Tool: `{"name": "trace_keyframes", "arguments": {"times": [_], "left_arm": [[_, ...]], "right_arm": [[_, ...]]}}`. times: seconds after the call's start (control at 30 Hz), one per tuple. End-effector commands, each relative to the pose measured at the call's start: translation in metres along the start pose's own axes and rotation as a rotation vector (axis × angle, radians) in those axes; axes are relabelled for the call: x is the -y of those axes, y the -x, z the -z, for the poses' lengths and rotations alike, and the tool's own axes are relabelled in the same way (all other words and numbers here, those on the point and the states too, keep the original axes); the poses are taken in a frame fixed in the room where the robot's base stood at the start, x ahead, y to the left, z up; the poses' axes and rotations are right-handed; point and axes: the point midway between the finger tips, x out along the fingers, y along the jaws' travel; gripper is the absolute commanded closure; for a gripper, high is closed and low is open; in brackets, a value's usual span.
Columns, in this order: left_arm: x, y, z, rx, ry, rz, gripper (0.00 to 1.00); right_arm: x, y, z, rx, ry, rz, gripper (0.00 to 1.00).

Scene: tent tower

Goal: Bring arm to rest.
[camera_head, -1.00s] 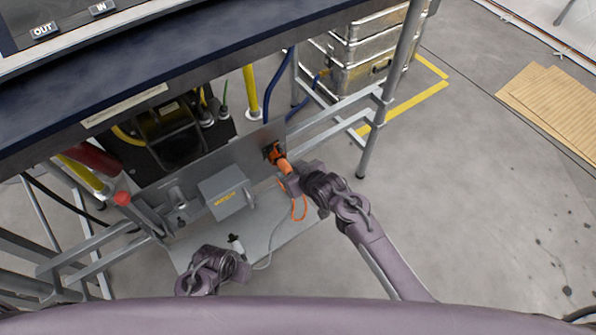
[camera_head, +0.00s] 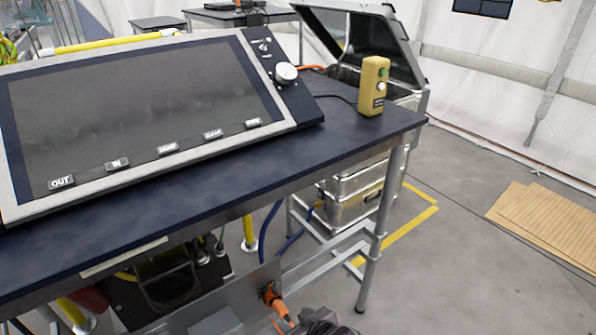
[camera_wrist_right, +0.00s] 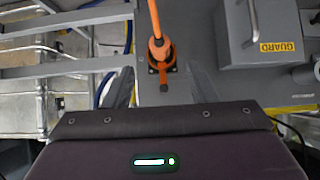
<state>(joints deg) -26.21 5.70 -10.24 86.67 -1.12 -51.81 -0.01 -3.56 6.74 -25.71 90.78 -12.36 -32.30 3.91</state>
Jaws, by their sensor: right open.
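My right gripper (camera_wrist_right: 160,88) is open in the right wrist view, one finger on each side below an orange plug (camera_wrist_right: 158,48). The plug sits at a dark socket on a grey panel (camera_wrist_right: 185,20), with its orange cable running up. I cannot tell whether the fingers touch the plug. In the head view the orange plug (camera_head: 277,304) is at the bottom edge. Part of my right arm's dark wrist end shows beside it, and its fingers cannot be made out there. My left arm is out of view.
A dark-topped table (camera_head: 345,135) with a large screen (camera_head: 140,100) and a yellow button box (camera_head: 374,86) overhangs the panel. Metal cases (camera_head: 350,200) stand behind the table leg (camera_head: 385,200). A grey guard box (camera_wrist_right: 262,30) is beside the plug.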

Motion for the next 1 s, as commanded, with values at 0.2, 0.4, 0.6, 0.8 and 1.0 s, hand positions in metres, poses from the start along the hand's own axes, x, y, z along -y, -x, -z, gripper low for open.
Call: {"name": "trace_keyframes", "arguments": {"times": [0.2, 0.4, 0.6, 0.8, 1.0], "left_arm": [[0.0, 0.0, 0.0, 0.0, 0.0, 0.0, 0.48], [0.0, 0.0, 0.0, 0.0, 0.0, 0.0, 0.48], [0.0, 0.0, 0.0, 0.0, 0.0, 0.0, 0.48], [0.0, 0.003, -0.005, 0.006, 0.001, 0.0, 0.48], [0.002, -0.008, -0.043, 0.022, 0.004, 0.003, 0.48]], "right_arm": [[-0.011, 0.005, -0.063, 0.133, -0.071, -0.043, 0.48], [-0.023, 0.038, -0.189, 0.407, -0.21, -0.124, 0.48], [-0.022, 0.077, -0.276, 0.611, -0.304, -0.174, 0.48], [-0.015, 0.119, -0.337, 0.764, -0.371, -0.206, 0.48], [-0.002, 0.134, -0.367, 0.773, -0.371, -0.205, 0.48]]}}
